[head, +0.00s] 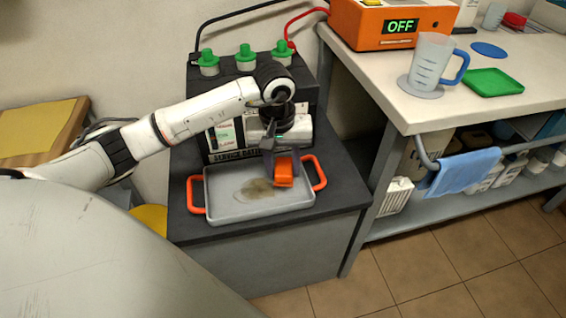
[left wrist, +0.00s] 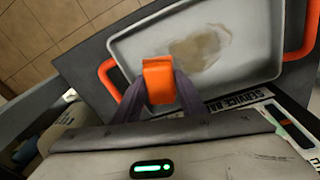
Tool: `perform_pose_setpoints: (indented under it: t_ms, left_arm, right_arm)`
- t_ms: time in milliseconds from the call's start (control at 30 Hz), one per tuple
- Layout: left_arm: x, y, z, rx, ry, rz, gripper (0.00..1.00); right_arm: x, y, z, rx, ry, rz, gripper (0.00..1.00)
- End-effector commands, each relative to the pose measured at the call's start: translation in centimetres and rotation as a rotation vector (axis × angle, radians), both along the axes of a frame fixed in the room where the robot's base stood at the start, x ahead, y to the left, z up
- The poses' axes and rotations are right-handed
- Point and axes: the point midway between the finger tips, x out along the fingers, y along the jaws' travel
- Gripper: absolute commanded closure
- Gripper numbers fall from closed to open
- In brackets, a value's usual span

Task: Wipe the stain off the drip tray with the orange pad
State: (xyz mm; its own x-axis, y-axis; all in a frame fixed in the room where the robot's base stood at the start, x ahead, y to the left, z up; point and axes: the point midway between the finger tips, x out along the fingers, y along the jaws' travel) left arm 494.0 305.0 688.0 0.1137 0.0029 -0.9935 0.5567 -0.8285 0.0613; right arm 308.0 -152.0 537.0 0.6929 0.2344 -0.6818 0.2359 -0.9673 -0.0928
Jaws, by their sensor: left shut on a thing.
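The grey drip tray (head: 225,210) with orange handles lies on the dark top of a cabinet. A brownish stain (head: 257,189) spreads over the middle of its floor; it also shows in the left wrist view (left wrist: 200,48). My left gripper (head: 284,160) reaches down over the right part of the tray and is shut on the orange pad (head: 284,180). In the left wrist view the pad (left wrist: 158,80) sits between the fingers, at the tray's edge in the picture. I cannot tell whether the pad touches the tray. My right gripper is not in view.
A battery with green caps (head: 245,53) stands behind the tray, with red and black cables. To the right is a bench (head: 400,85) with an orange charger (head: 385,25), a measuring jug (head: 430,60) and a green tray (head: 490,82). A blue cloth (head: 466,171) hangs from its rail.

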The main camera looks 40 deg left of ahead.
Motion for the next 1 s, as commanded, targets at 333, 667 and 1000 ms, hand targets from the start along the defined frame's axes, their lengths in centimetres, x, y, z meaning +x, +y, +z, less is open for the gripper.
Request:
perform_pose_setpoints:
  t_ms: [333, 667, 1000]
  left_arm:
    - [0.01, 0.01, -0.10, 0.000, 0.000, 0.000, 0.81]
    - [0.02, 0.02, -0.23, 0.001, -0.001, 0.000, 0.81]
    - [0.02, 0.03, -0.91, 0.001, -0.001, 0.000, 0.81]
  right_arm:
    - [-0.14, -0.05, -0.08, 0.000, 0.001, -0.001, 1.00]
    - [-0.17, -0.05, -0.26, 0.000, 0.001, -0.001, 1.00]
    - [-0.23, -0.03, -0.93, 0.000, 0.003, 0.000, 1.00]
